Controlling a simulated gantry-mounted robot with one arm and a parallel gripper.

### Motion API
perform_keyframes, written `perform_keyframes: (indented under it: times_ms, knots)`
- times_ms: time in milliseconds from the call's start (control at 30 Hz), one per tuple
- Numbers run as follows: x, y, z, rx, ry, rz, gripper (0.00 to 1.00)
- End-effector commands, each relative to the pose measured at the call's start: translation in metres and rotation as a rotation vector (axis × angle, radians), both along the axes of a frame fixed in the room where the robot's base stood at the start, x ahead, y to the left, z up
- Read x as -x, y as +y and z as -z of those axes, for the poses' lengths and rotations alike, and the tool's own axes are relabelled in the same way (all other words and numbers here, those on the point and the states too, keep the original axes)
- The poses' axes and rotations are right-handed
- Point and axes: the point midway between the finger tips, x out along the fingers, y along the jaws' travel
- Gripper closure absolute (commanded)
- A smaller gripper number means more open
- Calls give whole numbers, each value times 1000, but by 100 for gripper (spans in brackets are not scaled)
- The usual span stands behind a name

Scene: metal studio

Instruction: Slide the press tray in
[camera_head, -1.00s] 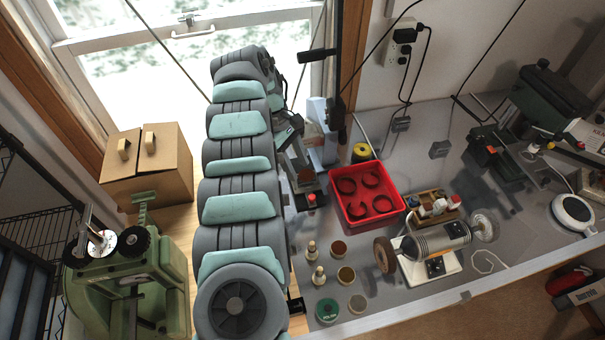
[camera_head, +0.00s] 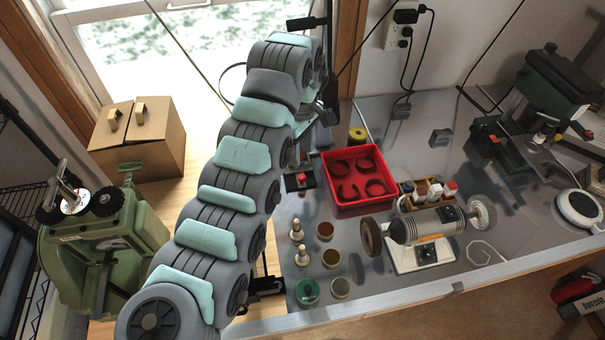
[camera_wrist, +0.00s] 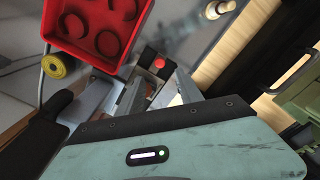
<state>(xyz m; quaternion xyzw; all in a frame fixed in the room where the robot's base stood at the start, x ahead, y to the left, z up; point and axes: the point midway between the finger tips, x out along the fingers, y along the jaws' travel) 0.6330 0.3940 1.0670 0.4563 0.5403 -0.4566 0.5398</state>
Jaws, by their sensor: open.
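A small dark block with a red knob (camera_head: 301,178), which may be the press tray, sits at the left end of the grey bench, left of the red bin. In the wrist view the same red knob (camera_wrist: 159,62) shows on its dark plate, just beyond the fingers. My gripper (camera_wrist: 155,82) is open, with its grey fingers on either side of the line to the knob and nothing seen between them. I cannot tell whether they touch the block. In the head view my arm hides the gripper and most of the press, whose black lever handle (camera_head: 306,23) rises above.
A red bin (camera_head: 341,206) with dark rings stands right of the knob. A yellow roll (camera_head: 357,134) is behind it. Bottles and small jars (camera_head: 330,258) stand in front, a bench grinder (camera_head: 428,226) to the right. A cardboard box (camera_head: 138,138) and green machine (camera_head: 100,245) are left.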

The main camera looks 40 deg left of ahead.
Motion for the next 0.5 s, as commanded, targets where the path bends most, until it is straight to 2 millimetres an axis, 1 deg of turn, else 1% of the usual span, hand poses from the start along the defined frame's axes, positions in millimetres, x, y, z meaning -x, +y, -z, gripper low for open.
perform_keyframes:
  times_ms: [33, 200, 400, 500]
  knots:
    - [0, -2, 8, 4, -1, 1, 57]
    - [-1, -2, 35, 4, -2, 0, 57]
    - [2, 1, 65, 1, 3, -2, 57]
    - [1, 0, 76, 1, 4, 0, 57]
